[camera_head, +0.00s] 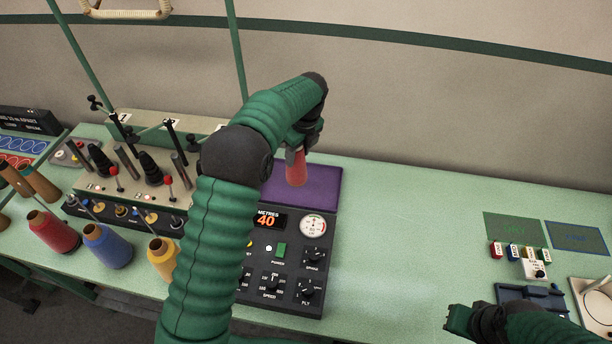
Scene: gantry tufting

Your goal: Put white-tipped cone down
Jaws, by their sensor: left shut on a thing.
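My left gripper (303,143) is shut on a red-pink cone (296,171), which is upright over the purple mat (325,188). The cone's top is hidden by the gripper, so no white tip shows. I cannot tell whether its base touches the mat. My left arm hides the left part of the mat. My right gripper (460,320) is low at the bottom right, apart from the cone, and its jaw opening is unclear.
A control panel (290,296) with a "40 metres" display adjoins the mat's front. The green table (400,225) is clear right of the mat.

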